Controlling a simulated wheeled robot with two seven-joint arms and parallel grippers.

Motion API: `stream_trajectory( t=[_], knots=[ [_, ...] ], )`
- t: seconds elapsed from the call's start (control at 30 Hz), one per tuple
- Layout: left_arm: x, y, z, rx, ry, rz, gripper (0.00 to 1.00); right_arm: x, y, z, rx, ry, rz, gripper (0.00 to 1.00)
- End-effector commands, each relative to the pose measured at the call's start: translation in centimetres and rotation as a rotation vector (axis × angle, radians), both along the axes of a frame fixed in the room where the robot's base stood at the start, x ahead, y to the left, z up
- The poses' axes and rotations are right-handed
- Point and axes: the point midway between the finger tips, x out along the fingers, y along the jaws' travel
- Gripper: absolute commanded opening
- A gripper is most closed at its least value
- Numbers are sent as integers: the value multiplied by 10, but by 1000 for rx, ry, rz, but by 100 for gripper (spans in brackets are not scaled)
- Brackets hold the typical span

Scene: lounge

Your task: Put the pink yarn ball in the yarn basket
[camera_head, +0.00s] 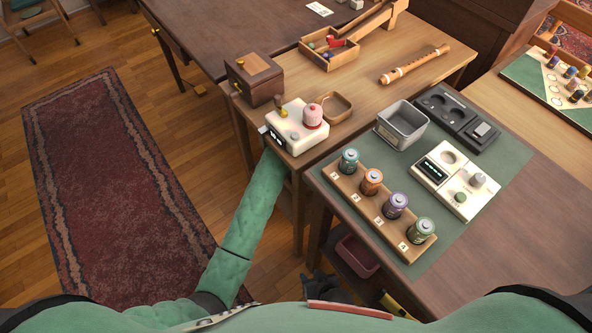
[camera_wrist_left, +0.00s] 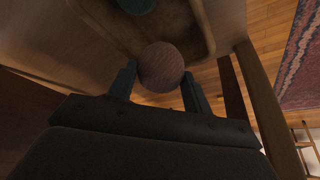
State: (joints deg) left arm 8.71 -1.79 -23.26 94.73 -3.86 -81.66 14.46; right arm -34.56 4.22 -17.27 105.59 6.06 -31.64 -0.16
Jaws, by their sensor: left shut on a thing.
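The pink yarn ball (camera_wrist_left: 161,67) looks dull and shaded in the left wrist view. My left gripper (camera_wrist_left: 160,78) is shut on it, one finger on each side. Just beyond the ball is a pale, round-cornered container (camera_wrist_left: 207,38), seemingly the yarn basket, with a dark green round thing (camera_wrist_left: 136,4) in it. The ball overlaps its near rim in the picture; I cannot tell whether they touch. In the head view my left gripper and the ball are hidden behind the table edge. My right gripper (camera_head: 333,287) shows as a dark shape low in the middle; its fingers are unclear.
The wooden table (camera_head: 376,101) above my left arm carries a cream device (camera_head: 289,139) with a pink top, a brown box (camera_head: 253,82) and a recorder (camera_head: 414,64). A nearer table holds a jar rack (camera_head: 366,207) and a grey bin (camera_head: 401,126). A rug (camera_head: 110,190) lies left.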

Motion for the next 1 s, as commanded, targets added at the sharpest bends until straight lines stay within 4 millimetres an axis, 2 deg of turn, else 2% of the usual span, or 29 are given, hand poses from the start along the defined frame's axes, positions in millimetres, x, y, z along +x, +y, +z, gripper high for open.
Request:
stream_trajectory(
  t=[0.03, 0.13, 0.43, 0.63, 1.0],
  knots=[
    [-1, 0, -12, 2, 4, 0, 24, 0, 0, -2, 0, 0, 0, 39],
    [0, 0, -26, 1, 2, 0, 24, 0, 0, -4, 0, 0, 0, 39],
    [0, 0, -48, 0, 2, 0, 24, 0, 0, -6, 0, -1, 0, 39],
    [0, 0, -73, 1, 1, -1, 24, 0, 0, -9, 1, -2, -1, 39],
    [0, 0, -77, 0, 0, -1, 24, -1, 1, -8, 1, -2, -1, 39]
  ],
)
